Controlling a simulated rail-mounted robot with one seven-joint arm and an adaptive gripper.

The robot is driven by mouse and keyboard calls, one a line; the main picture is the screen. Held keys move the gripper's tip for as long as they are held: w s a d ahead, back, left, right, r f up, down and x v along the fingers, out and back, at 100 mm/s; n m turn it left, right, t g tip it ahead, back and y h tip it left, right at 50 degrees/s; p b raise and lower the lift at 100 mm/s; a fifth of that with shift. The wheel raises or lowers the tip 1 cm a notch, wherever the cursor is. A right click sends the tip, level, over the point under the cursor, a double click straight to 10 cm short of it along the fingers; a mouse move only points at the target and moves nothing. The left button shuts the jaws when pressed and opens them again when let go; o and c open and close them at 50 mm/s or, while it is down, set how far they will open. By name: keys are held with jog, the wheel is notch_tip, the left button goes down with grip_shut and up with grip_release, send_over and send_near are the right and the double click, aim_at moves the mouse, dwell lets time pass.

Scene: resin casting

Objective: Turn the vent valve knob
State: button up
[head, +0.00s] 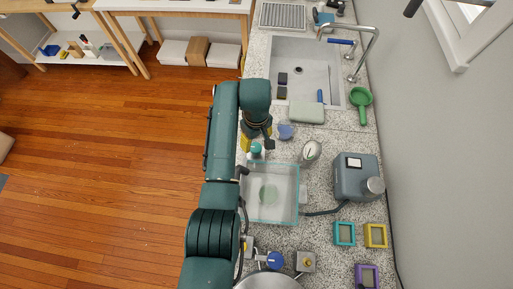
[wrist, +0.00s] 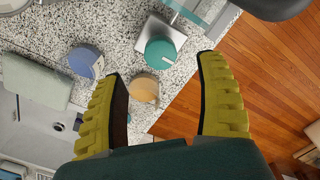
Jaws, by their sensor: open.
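My gripper (head: 257,143) is open and points down over the counter's left edge, between the sink and the glass tank. In the wrist view, a round teal knob (wrist: 162,53) with a pale mark sits on a metal block, in the gap just beyond my two yellow-padded fingers. It is untouched as far as I can see. It also shows in the head view (head: 256,148), partly beside my fingers. Other knobs, blue (head: 274,259) and yellow (head: 306,262), are at the bottom. I cannot tell from labels which is the vent valve knob.
A tan disc (wrist: 145,88) and a blue round item (wrist: 85,61) lie close to my left finger in the wrist view. The sink (head: 313,75) is beyond.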

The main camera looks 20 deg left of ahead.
aim_at(257, 148)
notch_tip(257, 148, down, 8)
jog(key=shift+r+b, duration=0.15)
jog(key=shift+b, duration=0.4)
jog(key=c, duration=1.2)
